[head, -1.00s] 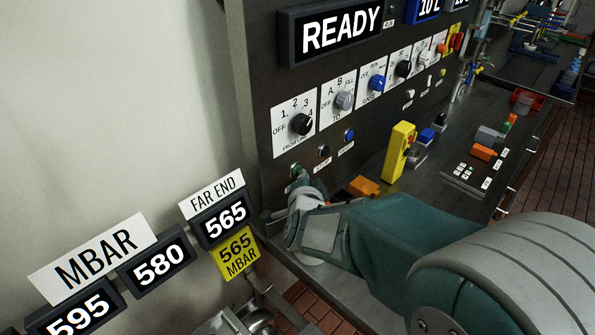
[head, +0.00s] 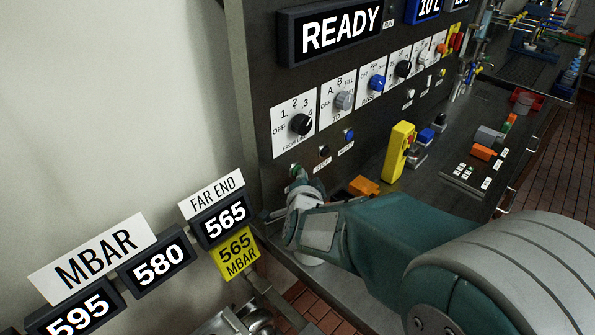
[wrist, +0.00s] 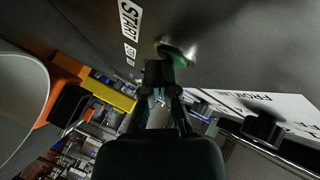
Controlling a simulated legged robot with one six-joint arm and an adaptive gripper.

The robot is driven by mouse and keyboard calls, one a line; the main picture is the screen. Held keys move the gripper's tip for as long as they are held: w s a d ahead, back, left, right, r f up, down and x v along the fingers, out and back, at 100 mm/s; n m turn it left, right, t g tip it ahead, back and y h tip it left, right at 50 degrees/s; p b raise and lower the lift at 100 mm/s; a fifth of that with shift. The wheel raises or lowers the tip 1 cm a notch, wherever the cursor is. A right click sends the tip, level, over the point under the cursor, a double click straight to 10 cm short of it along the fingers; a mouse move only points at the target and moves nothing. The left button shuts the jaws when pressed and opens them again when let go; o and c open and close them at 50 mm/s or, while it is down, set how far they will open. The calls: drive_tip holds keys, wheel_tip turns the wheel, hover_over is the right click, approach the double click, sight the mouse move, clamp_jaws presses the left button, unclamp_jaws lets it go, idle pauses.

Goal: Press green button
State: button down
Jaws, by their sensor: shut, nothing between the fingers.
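The green button (head: 296,171) is on the dark panel below the dial numbered 1 to 4, in the head view. In the wrist view the green button (wrist: 178,54) sits in a pale metal ring beside a START label (wrist: 131,19). My gripper (head: 302,181) is shut and empty right in front of it, and hides part of it in the head view. In the wrist view the closed fingertips (wrist: 159,74) are close to the button's edge. I cannot tell whether they touch it.
A black button (head: 323,151) and a blue button (head: 349,134) are to the right. The numbered dial (head: 301,124) is just above. A yellow box (head: 399,151) and an orange block (head: 364,186) are on the bench near my arm. A READY display (head: 340,29) is above.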

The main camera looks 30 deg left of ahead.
drive_tip(key=shift+s+d, duration=0.2)
drive_tip(key=shift+d, duration=0.45)
drive_tip(key=d, duration=0.2)
drive_tip(key=s+d, duration=0.1)
drive_tip(key=d, duration=0.2)
drive_tip(key=shift+s, duration=0.2)
drive_tip(key=shift+a, duration=0.1)
idle(1.3)
